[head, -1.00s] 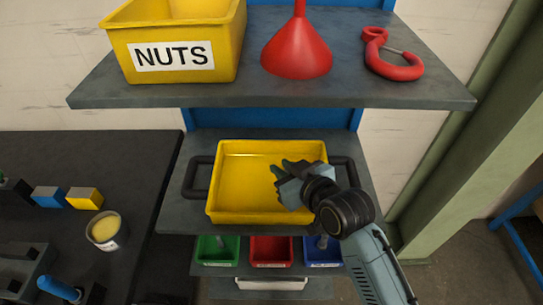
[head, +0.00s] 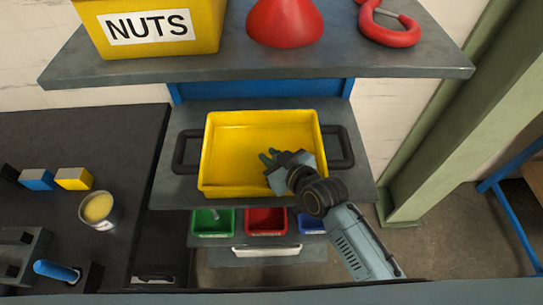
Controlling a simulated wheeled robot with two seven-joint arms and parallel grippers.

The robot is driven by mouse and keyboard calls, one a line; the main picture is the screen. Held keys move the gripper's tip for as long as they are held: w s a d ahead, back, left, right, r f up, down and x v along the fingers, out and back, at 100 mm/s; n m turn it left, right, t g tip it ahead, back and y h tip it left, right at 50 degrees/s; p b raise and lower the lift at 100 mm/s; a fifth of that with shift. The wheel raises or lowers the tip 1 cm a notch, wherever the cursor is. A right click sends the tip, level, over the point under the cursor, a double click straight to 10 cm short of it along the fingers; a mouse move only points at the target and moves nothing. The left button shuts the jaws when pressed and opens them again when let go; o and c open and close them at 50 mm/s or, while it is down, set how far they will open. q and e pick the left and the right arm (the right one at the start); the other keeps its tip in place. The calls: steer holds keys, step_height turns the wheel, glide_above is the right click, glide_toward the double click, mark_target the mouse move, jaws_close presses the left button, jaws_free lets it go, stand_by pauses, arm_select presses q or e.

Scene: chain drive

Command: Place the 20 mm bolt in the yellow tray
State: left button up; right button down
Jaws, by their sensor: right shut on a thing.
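The yellow tray (head: 212,160) sits on the middle shelf with a black handle at each side. Its visible floor looks bare. My right gripper (head: 270,160) points into the right part of the tray, over its front right area. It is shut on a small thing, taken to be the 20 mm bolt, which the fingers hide. I cannot tell whether it touches the tray floor. My left gripper is not in view.
The upper shelf (head: 240,70) overhangs behind the tray and holds a NUTS bin (head: 180,50), a red funnel (head: 285,22) and a red hook (head: 388,30). Green (head: 208,228), red (head: 265,222) and blue (head: 311,224) bins sit below. A dark bench (head: 100,135) stands left.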

steer(key=shift+r, duration=0.1)
steer(key=c, duration=1.3)
jaws_free()
steer(key=shift+c, duration=0.2)
steer(key=v, duration=1.2)
steer(key=shift+p, duration=0.4)
